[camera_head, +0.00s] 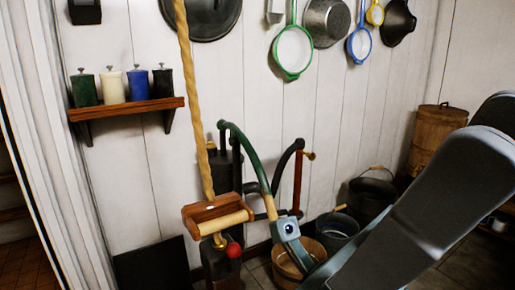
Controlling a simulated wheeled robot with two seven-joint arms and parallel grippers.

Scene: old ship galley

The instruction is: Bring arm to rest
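My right arm (425,205) comes in from the right edge as a large dark grey link. It slants down and left to the bottom edge, in front of the floor and the lower right wall. My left arm and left gripper are not in view either. A hand pump (222,170) stands against the wall left of the arm.
A rope (193,95) hangs to a wooden block (218,216) above a red knob (233,250). Buckets (338,230) and a wooden barrel (434,135) stand near my arm. A shelf (128,108) holds several canisters. Pans and strainers (292,52) hang above.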

